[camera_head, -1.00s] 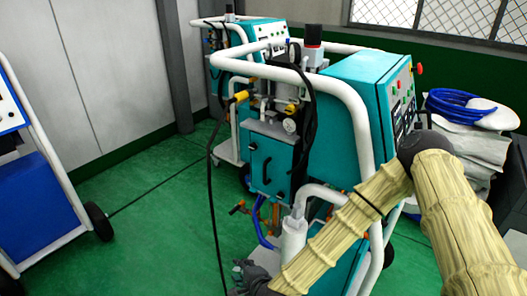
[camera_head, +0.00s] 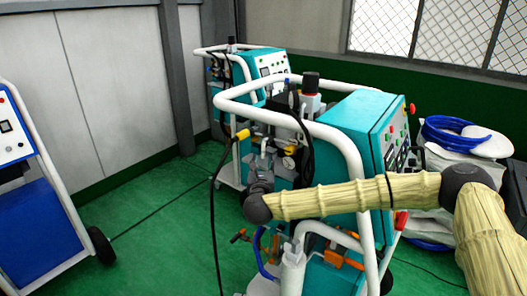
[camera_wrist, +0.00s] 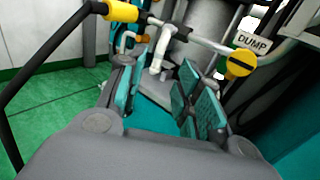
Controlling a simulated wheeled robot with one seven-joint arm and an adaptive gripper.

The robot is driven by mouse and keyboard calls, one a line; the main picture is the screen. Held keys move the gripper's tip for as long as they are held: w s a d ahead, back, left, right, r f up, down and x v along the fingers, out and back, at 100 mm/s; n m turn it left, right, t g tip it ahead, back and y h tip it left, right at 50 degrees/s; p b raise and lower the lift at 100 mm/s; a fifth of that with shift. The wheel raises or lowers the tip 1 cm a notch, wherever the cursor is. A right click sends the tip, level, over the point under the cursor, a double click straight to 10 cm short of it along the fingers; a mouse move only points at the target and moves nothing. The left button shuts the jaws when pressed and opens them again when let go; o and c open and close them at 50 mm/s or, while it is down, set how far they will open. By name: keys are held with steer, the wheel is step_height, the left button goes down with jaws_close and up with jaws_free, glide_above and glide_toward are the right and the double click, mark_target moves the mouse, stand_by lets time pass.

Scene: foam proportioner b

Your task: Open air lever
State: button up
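The teal foam proportioner (camera_head: 345,118) stands in a white tube frame in the middle of the head view. My gripper (camera_head: 262,168) is at its front, near the fittings. In the wrist view my gripper (camera_wrist: 160,85) is open, its teal-padded fingers apart and nothing held. A white bent lever-like piece (camera_wrist: 158,52) shows beyond and between the fingers. No label confirms it as the air lever. A yellow round knob (camera_wrist: 241,63) beside a DUMP label is at the right. My gripper hides part of the machine's front in the head view.
A yellow hose fitting (camera_wrist: 122,11) with a black hose (camera_wrist: 45,58) is at upper left. The white frame (camera_head: 352,150) passes close to my arm. A second machine (camera_head: 262,62) stands behind. A blue cart (camera_head: 35,215) stands left, with clear green floor between.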

mark_target(263, 152)
steer(key=w+p, duration=0.3)
steer(key=w, duration=0.4)
steer(key=shift+w+d, duration=0.1)
steer(key=shift+w, duration=0.15)
jaws_close()
